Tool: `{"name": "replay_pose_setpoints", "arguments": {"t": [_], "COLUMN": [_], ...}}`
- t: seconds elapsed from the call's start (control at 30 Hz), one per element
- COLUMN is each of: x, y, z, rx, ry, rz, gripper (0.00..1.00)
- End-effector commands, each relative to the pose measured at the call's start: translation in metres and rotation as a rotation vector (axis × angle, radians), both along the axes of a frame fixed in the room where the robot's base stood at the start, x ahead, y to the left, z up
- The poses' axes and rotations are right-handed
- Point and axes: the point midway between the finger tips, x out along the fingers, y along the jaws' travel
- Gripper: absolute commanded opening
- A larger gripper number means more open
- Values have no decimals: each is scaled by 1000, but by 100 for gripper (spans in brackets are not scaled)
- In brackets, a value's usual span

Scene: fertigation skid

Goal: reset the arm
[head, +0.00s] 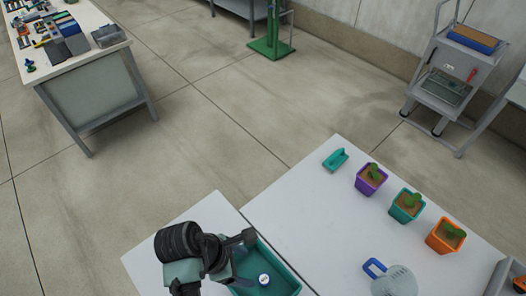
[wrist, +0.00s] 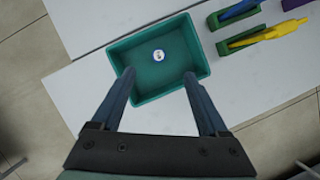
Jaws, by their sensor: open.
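My gripper (head: 238,258) is at the lower left of the head view, over the teal bin (head: 284,263). In the wrist view my gripper (wrist: 159,76) has its two fingers wide apart, with nothing between them. The fingertips overlap the near part of the teal bin (wrist: 143,95) in that view. A small round white item with a blue mark (head: 264,279) lies in the bin. It also shows in the wrist view (wrist: 158,55), ahead of the fingertips. My arm hides part of the bin in the head view.
Purple (head: 370,180), teal (head: 405,206) and orange (head: 445,237) plant pots line the white table, near a teal holder (head: 335,160) and a watering can (head: 397,281). A cart (head: 445,75) stands beyond.

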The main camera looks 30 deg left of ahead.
Motion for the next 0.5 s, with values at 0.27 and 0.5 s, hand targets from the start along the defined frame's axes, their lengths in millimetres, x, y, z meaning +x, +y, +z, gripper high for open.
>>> {"name": "replay_pose_setpoints", "arguments": {"t": [0.27, 0.5], "x": [6, 105], "y": [2, 24], "z": [3, 83], "rx": [19, 413], "ry": [-19, -375], "rz": [-16, -323], "gripper": [77, 77]}}
